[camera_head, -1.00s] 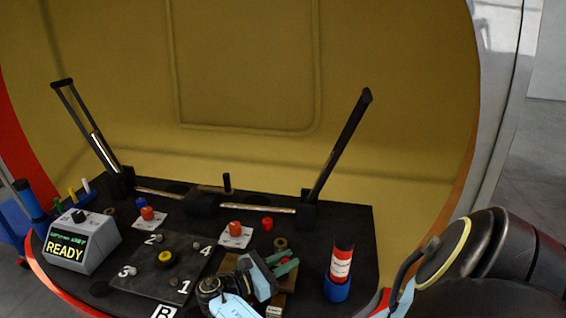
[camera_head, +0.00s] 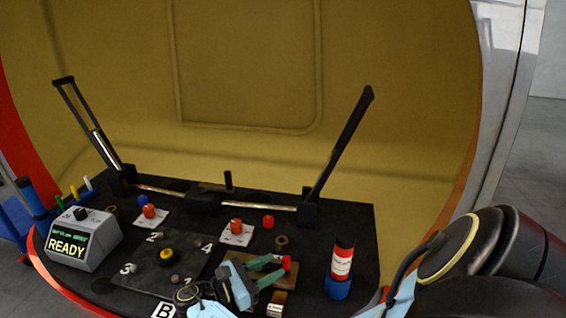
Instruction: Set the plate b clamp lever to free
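The dark plate (camera_head: 138,277) with white numbers lies at the front of the black deck, with a white B tag (camera_head: 163,310) at its front edge. A small red-ended lever (camera_head: 287,263) shows over a brownish base (camera_head: 285,276) right of the plate. I cannot read its setting, and part of it is hidden by my gripper. My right gripper (camera_head: 281,266) reaches in from below with green fingers spread apart, tips beside the red end. I see no firm hold on it. My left gripper is out of view.
A grey box reading READY (camera_head: 82,240) stands at left. A red-labelled cylinder in a blue holder (camera_head: 337,288) stands right of my gripper. Two tall black levers (camera_head: 342,142) rise behind.

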